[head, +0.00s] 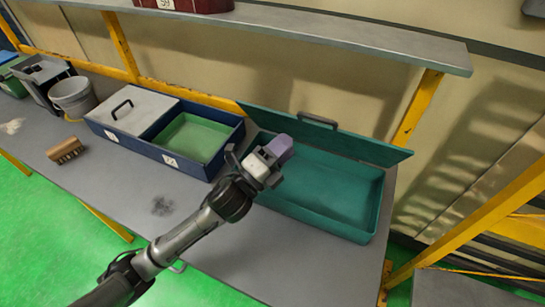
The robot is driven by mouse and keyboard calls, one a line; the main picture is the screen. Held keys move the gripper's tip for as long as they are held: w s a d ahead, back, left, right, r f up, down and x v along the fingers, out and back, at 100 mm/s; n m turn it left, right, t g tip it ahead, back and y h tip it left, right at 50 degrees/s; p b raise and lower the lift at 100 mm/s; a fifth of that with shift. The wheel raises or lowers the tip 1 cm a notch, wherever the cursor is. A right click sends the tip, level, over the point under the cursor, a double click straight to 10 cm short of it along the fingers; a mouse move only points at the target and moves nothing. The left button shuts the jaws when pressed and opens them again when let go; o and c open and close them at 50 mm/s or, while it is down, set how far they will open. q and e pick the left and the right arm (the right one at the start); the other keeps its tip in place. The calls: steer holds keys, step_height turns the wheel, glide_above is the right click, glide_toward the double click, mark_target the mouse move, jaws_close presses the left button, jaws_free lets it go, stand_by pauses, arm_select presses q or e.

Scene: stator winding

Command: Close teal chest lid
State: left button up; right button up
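The teal chest (325,193) stands open at the right end of the workbench, and its inside looks empty. Its teal lid (345,140) is raised along the back side, tilted, with a dark handle (318,120) on its upper edge. My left gripper (268,160) is over the chest's left end, in front of the lid's left part. It appears shut on a pale and lavender block (279,147), which sticks out toward the lid. The gripper hides part of the chest's left rim. I cannot tell whether the block touches the lid. My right gripper is out of view.
A blue box (228,155) with a green tray (192,138) and a grey lid with handle (130,108) stands left of the chest. A shelf (345,33) overhangs the bench's back.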

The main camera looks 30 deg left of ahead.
arm_select(q)
steer(key=shift+v, duration=1.85)
steer(key=shift+c, duration=0.4)
